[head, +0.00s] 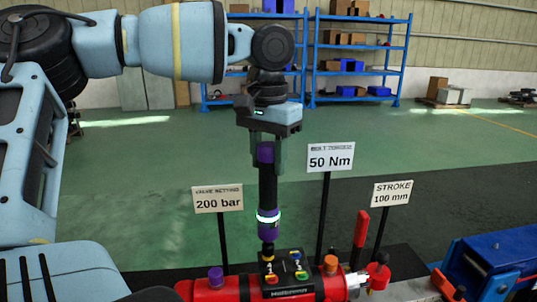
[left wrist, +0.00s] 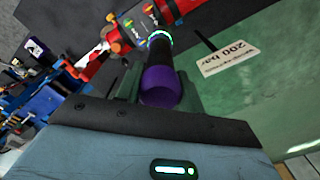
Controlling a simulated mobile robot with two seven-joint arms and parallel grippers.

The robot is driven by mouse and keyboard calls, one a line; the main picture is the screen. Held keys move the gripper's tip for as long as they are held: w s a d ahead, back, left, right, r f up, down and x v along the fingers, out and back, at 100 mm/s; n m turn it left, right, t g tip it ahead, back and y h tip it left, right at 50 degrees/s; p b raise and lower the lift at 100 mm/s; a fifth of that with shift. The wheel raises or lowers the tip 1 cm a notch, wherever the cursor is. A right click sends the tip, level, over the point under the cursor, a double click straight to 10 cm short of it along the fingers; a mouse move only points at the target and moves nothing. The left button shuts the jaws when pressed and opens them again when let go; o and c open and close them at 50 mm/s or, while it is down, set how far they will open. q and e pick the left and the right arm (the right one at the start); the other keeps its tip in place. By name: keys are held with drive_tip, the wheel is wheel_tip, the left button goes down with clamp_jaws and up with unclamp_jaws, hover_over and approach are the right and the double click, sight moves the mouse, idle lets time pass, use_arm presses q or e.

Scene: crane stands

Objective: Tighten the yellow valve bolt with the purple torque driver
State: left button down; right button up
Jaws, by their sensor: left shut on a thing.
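The purple torque driver (head: 268,190) stands upright, with purple ends, a black middle and a lit green-white ring near its lower end. My left gripper (head: 267,152) is shut on its top end, pointing down. The left wrist view also shows the driver's purple end (left wrist: 161,87) between the fingers. The driver's tip is at the yellow valve bolt (head: 268,258) on the red valve body (head: 210,291). The tip covers part of the bolt, and I cannot tell how fully they are engaged. My right gripper is not in view.
Signs on posts read 200 bar (head: 217,199), 50 Nm (head: 331,157) and 100 mm (head: 393,193). A red lever (head: 361,229) rises right of the driver. A purple cap (head: 216,278) and an orange cap (head: 330,264) flank it. Blue machinery (head: 495,262) stands at right.

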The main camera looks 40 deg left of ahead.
use_arm(q)
drive_tip(key=shift+f, duration=0.4)
idle(0.3)
drive_tip(key=shift+f, duration=0.1)
idle(0.7)
idle(0.7)
drive_tip(key=shift+f, duration=0.1)
idle(0.9)
idle(0.5)
drive_tip(key=shift+f, duration=0.1)
idle(0.5)
